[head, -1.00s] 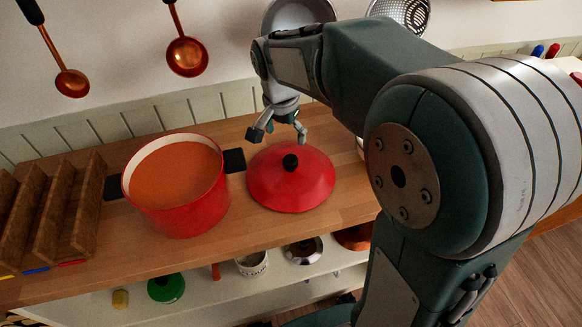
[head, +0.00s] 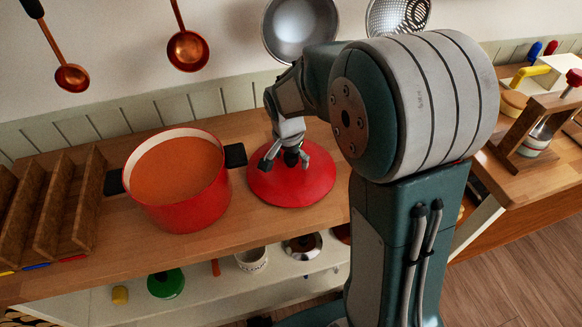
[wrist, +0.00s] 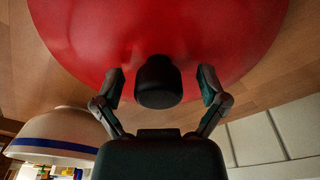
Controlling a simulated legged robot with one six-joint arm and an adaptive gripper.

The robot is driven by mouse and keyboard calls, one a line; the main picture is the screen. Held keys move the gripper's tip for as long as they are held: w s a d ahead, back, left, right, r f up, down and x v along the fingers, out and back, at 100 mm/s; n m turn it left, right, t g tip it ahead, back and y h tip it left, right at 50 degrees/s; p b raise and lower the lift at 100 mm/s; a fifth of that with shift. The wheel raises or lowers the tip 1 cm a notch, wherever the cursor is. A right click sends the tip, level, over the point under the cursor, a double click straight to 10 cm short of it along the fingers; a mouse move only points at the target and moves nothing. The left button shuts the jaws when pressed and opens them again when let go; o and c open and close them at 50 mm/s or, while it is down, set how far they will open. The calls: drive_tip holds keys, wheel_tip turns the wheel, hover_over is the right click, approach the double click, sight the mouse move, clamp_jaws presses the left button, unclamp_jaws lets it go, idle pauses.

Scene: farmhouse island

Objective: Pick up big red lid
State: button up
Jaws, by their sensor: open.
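The big red lid (head: 316,182) lies on the wooden counter, right of the red pot. In the wrist view the lid (wrist: 160,35) fills the top, with its black knob (wrist: 158,82) between my open fingers. In the wrist view my gripper (wrist: 160,88) has one finger on each side of the knob, with gaps showing on both sides.
The red pot (head: 185,205) with orange contents stands close left of the lid, its black handle (head: 235,155) near the lid's edge. Wooden racks (head: 45,205) stand at far left. A white bowl with a blue band (wrist: 60,133) is at left in the wrist view.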

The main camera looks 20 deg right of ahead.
sight(292, 157)
drive_tip(key=shift+a, duration=0.2)
drive_tip(key=shift+d, duration=0.25)
clamp_jaws()
drive_tip(key=shift+s+r, duration=0.2)
drive_tip(key=shift+r, duration=0.35)
drive_tip(key=r, duration=0.6)
drive_tip(key=shift+s+a, duration=0.1)
drive_tip(key=shift+s, duration=0.25)
drive_tip(key=s, duration=1.9)
